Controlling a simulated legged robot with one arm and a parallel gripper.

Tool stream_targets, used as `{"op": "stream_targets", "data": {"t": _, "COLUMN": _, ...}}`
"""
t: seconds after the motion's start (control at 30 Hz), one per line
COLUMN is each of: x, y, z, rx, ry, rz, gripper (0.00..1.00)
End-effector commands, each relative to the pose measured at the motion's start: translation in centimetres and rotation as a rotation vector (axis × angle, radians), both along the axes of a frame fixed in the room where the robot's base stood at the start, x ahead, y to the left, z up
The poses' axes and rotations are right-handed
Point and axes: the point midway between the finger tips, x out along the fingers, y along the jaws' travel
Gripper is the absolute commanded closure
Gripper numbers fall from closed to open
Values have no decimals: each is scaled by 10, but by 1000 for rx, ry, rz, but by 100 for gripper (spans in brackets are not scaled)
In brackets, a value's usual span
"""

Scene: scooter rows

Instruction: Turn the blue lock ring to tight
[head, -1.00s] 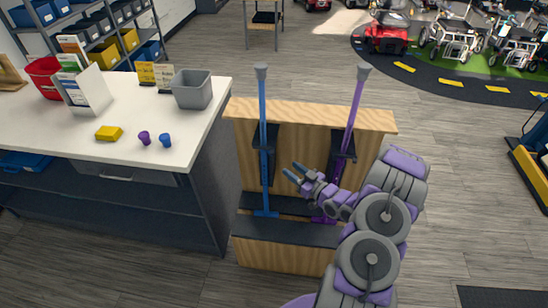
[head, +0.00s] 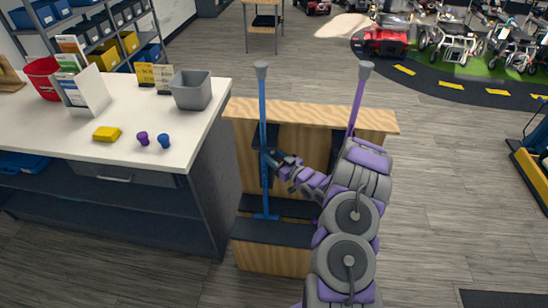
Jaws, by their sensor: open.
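A blue crutch-like pole (head: 263,110) with a grey top stands upright at the left of a wooden stand (head: 290,112). A purple pole (head: 357,103) stands at the right, its lower part hidden behind my arm. My gripper (head: 270,158) is open, with its fingertips at the blue pole about halfway up. I cannot tell whether the fingers are around the pole or just in front of it. The blue lock ring is too small, or too covered by the fingers, to make out.
A white counter (head: 190,135) at the left holds a grey bin (head: 192,90), a yellow block (head: 107,133), and small purple (head: 142,138) and blue (head: 164,141) knobs. Scooters (head: 386,38) stand at the back right.

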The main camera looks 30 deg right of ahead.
Motion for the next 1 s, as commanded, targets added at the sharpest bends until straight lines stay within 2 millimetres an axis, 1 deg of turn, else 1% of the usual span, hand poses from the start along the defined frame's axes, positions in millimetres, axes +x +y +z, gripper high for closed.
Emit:
{"op": "stream_targets", "data": {"t": 0.1, "x": 0, "y": 0, "z": 0, "rx": 0, "ry": 0, "rz": 0, "gripper": 57}}
{"op": "stream_targets", "data": {"t": 0.53, "x": 0, "y": 0, "z": 0, "rx": 0, "ry": 0, "rz": 0, "gripper": 99}}
{"op": "stream_targets", "data": {"t": 0.57, "x": 0, "y": 0, "z": 0, "rx": 0, "ry": 0, "rz": 0, "gripper": 100}}
{"op": "stream_targets", "data": {"t": 0.87, "x": 0, "y": 1, "z": 0, "rx": 0, "ry": 0, "rz": -8, "gripper": 100}}
{"op": "stream_targets", "data": {"t": 1.0, "x": -1, "y": 4, "z": 0, "rx": 4, "ry": 1, "rz": -42, "gripper": 100}}
